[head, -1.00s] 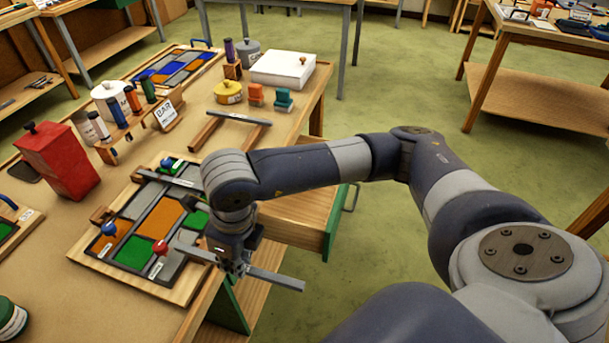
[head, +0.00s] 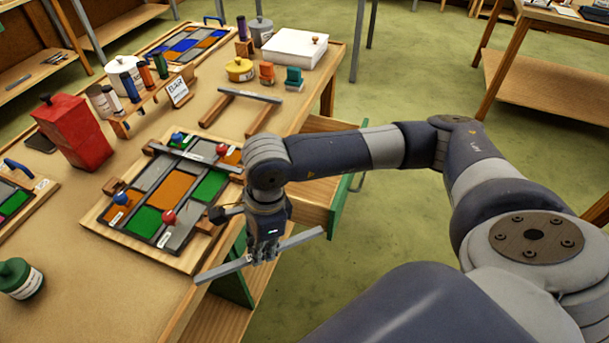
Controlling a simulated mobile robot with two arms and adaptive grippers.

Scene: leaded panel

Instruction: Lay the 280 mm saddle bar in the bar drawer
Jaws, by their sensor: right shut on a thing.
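My right gripper (head: 265,252) is shut on a long grey saddle bar (head: 222,270), gripped near its middle. The bar's ends stick out on both sides of the gripper, which points down by the table's right edge. The bar drawer (head: 341,204), with a wooden body and green front, stands pulled out from the table's right side, just beyond my right gripper. My right forearm covers part of the drawer, and its inside is mostly hidden. My left gripper is not in view.
The leaded panel (head: 160,187), with coloured panes and red and blue knobs, lies on the table left of the gripper. Another grey bar (head: 251,96) rests on wooden supports farther back. Jars, a red canister (head: 75,132) and a white box (head: 288,50) stand around. Green floor is open at right.

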